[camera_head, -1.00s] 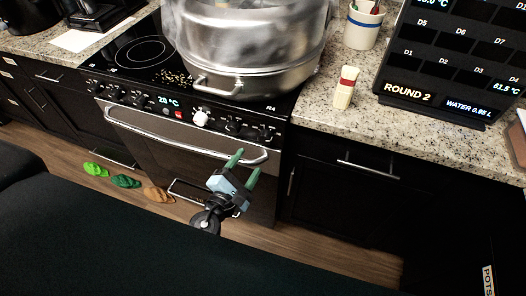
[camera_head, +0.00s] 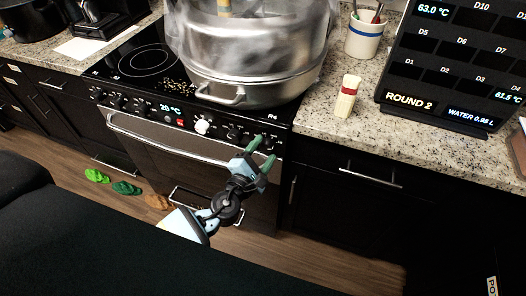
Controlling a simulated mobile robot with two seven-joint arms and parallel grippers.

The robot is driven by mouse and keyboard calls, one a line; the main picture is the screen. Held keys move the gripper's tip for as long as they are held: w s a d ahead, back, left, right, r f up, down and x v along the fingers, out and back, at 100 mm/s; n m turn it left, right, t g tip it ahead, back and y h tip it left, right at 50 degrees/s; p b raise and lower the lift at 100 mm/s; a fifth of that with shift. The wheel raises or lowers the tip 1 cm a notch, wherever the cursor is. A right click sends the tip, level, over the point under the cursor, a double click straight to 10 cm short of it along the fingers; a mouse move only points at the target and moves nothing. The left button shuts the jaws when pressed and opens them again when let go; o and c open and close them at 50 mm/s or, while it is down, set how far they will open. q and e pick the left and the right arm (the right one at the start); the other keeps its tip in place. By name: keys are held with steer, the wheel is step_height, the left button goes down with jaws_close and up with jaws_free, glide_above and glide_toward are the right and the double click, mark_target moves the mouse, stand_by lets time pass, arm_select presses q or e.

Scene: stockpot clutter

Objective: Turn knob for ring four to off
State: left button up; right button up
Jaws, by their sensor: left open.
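The stove's front panel (camera_head: 150,109) carries a row of knobs and a display reading 20 °C. Several black knobs sit left of the display. A white knob (camera_head: 202,127) stands out right of the display, and black knobs (camera_head: 233,134) continue toward the right end. A small label that looks like R4 (camera_head: 272,116) is near the panel's right end. I cannot read which knob is for ring four or its setting. My left gripper (camera_head: 262,153), with green fingertips, is open and empty, just below the panel's right end and in front of the oven handle's right end. My right gripper is not in view.
A large steaming stockpot (camera_head: 245,62) covers the right of the cooktop (camera_head: 140,58). The oven handle (camera_head: 170,148) juts out below the knobs. A shaker (camera_head: 347,97), a utensil crock (camera_head: 364,36) and a display board (camera_head: 432,108) stand on the right counter.

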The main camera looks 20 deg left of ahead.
arm_select(q)
steer(key=shift+w, duration=0.1)
steer(key=shift+c, duration=0.6)
steer(key=c, duration=0.9)
steer(key=shift+o, duration=0.2)
